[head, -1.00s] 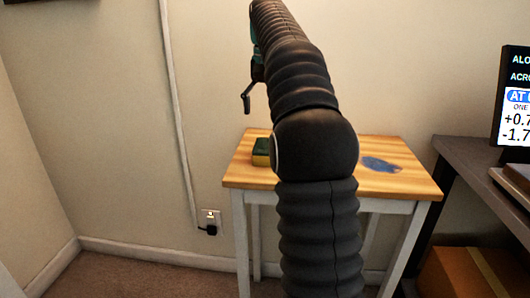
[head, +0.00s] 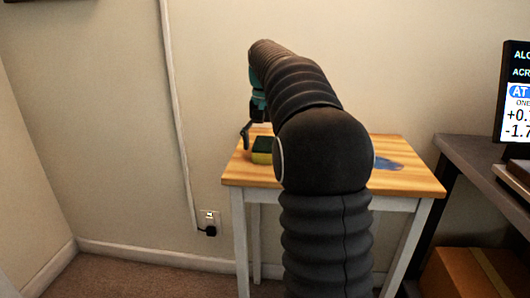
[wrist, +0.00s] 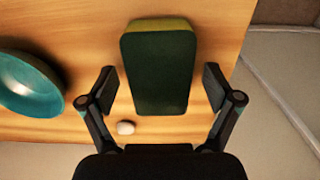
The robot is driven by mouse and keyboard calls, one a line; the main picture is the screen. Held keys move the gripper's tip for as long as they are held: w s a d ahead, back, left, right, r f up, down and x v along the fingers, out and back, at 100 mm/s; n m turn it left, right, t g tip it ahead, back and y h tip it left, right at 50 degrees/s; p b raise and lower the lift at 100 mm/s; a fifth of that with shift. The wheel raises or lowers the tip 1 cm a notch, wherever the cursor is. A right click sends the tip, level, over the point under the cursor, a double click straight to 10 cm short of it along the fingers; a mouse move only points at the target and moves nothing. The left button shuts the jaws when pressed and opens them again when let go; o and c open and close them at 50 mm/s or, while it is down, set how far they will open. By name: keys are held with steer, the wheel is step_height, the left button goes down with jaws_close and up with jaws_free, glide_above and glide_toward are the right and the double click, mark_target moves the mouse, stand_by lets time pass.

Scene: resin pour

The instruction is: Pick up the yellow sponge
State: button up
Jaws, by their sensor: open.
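The yellow sponge (head: 262,150) has a dark green top and lies at the left end of the small wooden table (head: 240,173). In the wrist view the sponge (wrist: 158,68) shows mostly its green face, with a yellow edge at the far end. My gripper (wrist: 160,88) is open, with one finger on each side of the sponge's near part and visible gaps between. I cannot tell the gripper's height above it. In the head view my gripper (head: 246,135) shows only in part, beside the sponge; my arm hides much of the table.
A teal bowl (wrist: 25,85) is left of the sponge in the wrist view. A blue patch (head: 388,164) is on the table's right part. A dark desk (head: 480,175) with a screen (head: 515,100) stands right.

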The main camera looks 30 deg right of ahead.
mark_target(265, 142)
steer(key=c, duration=0.8)
steer(key=shift+r, duration=0.6)
step_height(265, 142, up, 3)
steer(key=shift+f+p, duration=0.15)
steer(key=shift+p, duration=0.45)
steer(key=s+d+r, duration=0.2)
steer(key=d, duration=0.1)
steer(key=s+d+r, duration=0.2)
steer(key=s+d, duration=0.1)
steer(key=s+d+r, duration=0.2)
steer(key=d+r, duration=0.1)
steer(key=shift+s+p, duration=0.15)
steer(key=shift+p, duration=0.25)
